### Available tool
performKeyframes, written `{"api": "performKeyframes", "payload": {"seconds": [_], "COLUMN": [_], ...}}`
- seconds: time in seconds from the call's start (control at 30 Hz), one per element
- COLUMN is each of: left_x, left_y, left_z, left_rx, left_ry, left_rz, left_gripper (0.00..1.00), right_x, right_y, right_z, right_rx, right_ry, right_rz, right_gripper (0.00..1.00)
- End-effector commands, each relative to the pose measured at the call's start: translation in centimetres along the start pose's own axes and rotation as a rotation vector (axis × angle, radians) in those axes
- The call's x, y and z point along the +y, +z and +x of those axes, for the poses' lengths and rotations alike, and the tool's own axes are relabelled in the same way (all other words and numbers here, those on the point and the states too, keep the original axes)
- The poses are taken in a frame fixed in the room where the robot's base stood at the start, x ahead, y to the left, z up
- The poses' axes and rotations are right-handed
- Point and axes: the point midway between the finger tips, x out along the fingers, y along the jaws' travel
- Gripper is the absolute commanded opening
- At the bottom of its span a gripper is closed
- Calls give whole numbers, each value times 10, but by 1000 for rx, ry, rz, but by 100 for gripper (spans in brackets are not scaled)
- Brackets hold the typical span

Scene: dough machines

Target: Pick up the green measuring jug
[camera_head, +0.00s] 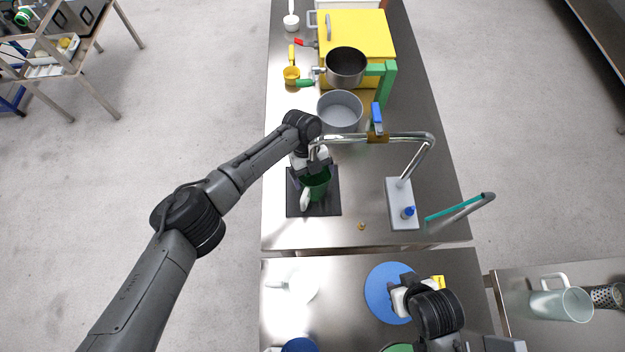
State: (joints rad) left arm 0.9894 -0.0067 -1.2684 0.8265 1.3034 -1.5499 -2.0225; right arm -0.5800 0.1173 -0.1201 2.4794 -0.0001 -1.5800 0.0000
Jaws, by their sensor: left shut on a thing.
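The green measuring jug (318,188) is in my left gripper (313,170), over the dark square area (329,206) at the left edge of the metal counter. The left gripper is shut on it, and the gripper partly covers its top. A white handle-like part shows at the jug's lower left. I cannot tell whether the jug touches the surface below. My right gripper (402,293) is over the blue round plate (378,293) on the nearer counter. Its fingers are too unclear to tell open from shut.
A metal tap (418,160) arches over the counter right of the jug, from a pale base (399,213). A grey pot (340,112), a dark-bottomed pan (346,68) and a yellow box (372,30) stand farther back. A pale jug (560,304) is at right.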

Motion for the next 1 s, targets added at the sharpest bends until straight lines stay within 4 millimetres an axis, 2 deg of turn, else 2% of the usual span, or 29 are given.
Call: {"api": "performKeyframes", "payload": {"seconds": [0.03,0.2,0.57,0.77,1.0], "left_x": [0,0,6,28,67], "left_y": [0,0,1,9,23], "left_z": [0,-1,-5,-9,-15], "left_rx": [0,0,0,1,0], "left_ry": [0,-1,-7,-5,-4], "left_rz": [0,0,-11,-11,-10], "left_gripper": [61,46,46,46,46], "right_x": [1,2,2,1,0], "right_y": [0,0,-1,-4,-7], "right_z": [0,0,-3,-12,-22], "right_rx": [0,0,0,1,1], "right_ry": [2,6,5,2,-2], "right_rz": [-2,-7,-6,-3,2], "right_gripper": [43,43,43,43,43]}}
